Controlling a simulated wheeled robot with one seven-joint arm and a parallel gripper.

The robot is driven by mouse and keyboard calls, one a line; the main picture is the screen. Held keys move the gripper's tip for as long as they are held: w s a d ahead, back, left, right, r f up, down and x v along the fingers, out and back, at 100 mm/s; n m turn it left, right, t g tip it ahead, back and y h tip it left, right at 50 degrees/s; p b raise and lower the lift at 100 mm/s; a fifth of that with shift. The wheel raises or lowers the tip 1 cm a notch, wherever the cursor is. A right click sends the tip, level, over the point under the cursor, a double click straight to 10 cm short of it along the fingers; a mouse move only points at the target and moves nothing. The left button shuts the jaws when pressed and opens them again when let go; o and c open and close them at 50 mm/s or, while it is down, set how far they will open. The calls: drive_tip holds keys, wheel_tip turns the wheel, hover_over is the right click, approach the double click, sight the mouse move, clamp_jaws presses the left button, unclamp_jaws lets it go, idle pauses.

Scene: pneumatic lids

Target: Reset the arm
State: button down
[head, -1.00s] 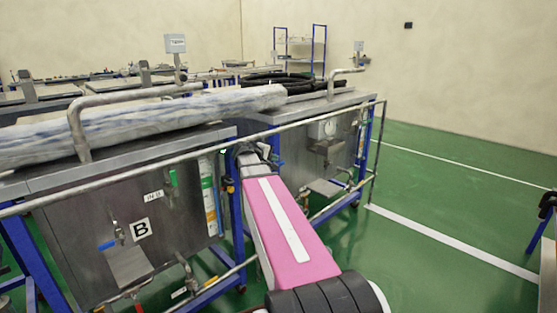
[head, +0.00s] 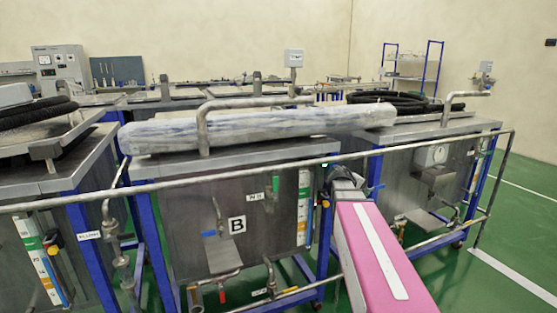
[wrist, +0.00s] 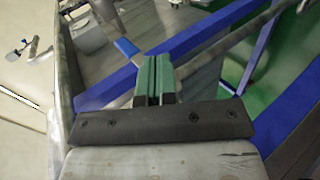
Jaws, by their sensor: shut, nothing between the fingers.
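My arm, with a pink cover and a white stripe, reaches forward from the bottom right of the head view. My gripper (head: 343,172) is at its far end, small and partly hidden, by the front rail between two steel tanks. In the wrist view my gripper (wrist: 154,80) shows two dark green fingers side by side, closed together with nothing between them. Blue frame bars and a metal pipe show just beyond the fingers.
A steel tank marked B (head: 175,215) stands left of my arm, with a plastic-wrapped roll (head: 260,130) on top. Another tank (head: 400,180) stands to the right. A metal rail (head: 250,172) runs along the fronts. Green floor (head: 520,230) is free at the right.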

drive_tip(key=s+a+f+m+g+y, duration=0.1)
drive_tip(key=s+a+f+g+y, duration=0.1)
drive_tip(key=s+a+f+y, duration=0.3)
drive_tip(key=s+a+f+m+g+y, duration=0.2)
drive_tip(key=s+a+f+y, duration=0.3)
drive_tip(key=s+a+f, duration=0.7)
wheel_tip(320, 180, down, 6)
drive_tip(key=shift+s+a+m+y, duration=0.3)
drive_tip(key=shift+s+a, duration=0.1)
drive_tip(key=shift+a, duration=0.6)
idle(0.8)
